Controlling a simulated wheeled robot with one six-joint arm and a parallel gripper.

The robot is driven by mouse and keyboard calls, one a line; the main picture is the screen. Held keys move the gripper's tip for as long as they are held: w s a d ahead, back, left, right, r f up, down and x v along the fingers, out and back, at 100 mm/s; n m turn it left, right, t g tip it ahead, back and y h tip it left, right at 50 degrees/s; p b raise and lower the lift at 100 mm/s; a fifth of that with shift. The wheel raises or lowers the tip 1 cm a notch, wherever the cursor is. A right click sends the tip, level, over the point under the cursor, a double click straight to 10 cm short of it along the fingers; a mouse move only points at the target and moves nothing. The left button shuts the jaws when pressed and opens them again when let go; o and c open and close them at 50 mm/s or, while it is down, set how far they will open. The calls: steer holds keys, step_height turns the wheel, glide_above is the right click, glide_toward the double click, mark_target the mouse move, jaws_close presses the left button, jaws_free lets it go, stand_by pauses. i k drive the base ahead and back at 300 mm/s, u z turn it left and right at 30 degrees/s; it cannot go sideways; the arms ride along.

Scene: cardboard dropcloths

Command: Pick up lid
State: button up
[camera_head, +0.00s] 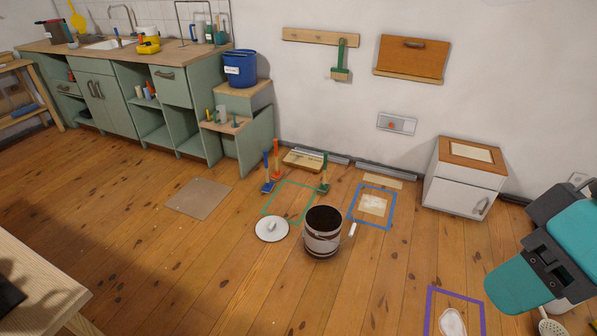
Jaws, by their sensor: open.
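The lid (264,235) is a white disc with a small raised handle. It lies on the wooden floor left of a white and brown bucket (322,242), whose open top shows a dark inside. A narrow patch of floor separates lid and bucket. Teal and dark parts of my arm show at the right edge, well away from the lid. I cannot make out my gripper's fingertips in this view.
Behind the lid is a green taped outline (268,205) with upright brushes around it. A blue taped outline (353,217) lies to the right, a cardboard sheet (198,198) to the left. A table (45,290) stands front left. The floor in front of the lid is clear.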

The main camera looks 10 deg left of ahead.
mark_target(270, 229)
steer(key=i, duration=2.5)
steer(key=u, duration=2.55)
